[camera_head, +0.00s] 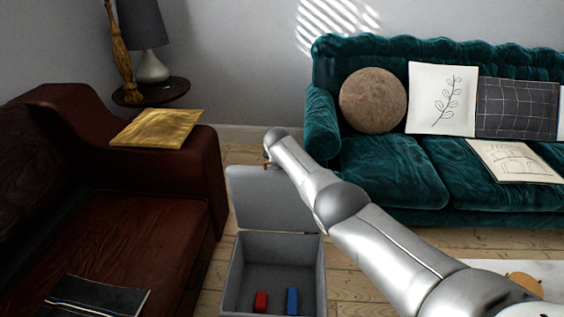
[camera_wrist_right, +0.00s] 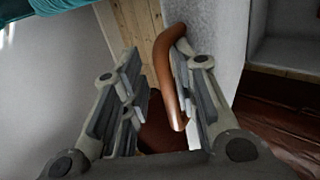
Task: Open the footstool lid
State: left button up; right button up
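The grey footstool (camera_head: 231,275) stands on the floor with its lid (camera_head: 258,200) raised roughly upright at the back edge. A red block (camera_head: 261,301) and a blue block (camera_head: 292,301) lie inside the open box. My right arm reaches over to the lid's top edge, and its gripper is mostly hidden behind my arm in the head view. In the right wrist view my right gripper (camera_wrist_right: 157,78) has its fingers apart. A brown loop handle (camera_wrist_right: 168,75) on the grey lid (camera_wrist_right: 213,40) lies between them, close to the right finger. My left gripper is not in view.
A brown leather sofa (camera_head: 130,230) stands close left of the footstool, with a gold cushion (camera_head: 157,128) on its arm. A teal sofa (camera_head: 385,170) with cushions stands behind at the right. Floorboards (camera_head: 240,150) show behind the lid.

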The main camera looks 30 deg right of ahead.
jog(key=shift+s+d+f, duration=0.2)
jog(key=shift+f, duration=0.1)
jog(key=shift+s+a+r, duration=0.1)
jog(key=shift+a+r, duration=0.05)
jog(key=shift+r, duration=0.15)
jog(key=shift+v, duration=1)
jog(key=v, duration=0.9)
jog(key=shift+a+r, duration=0.15)
jog(key=shift+r, duration=0.2)
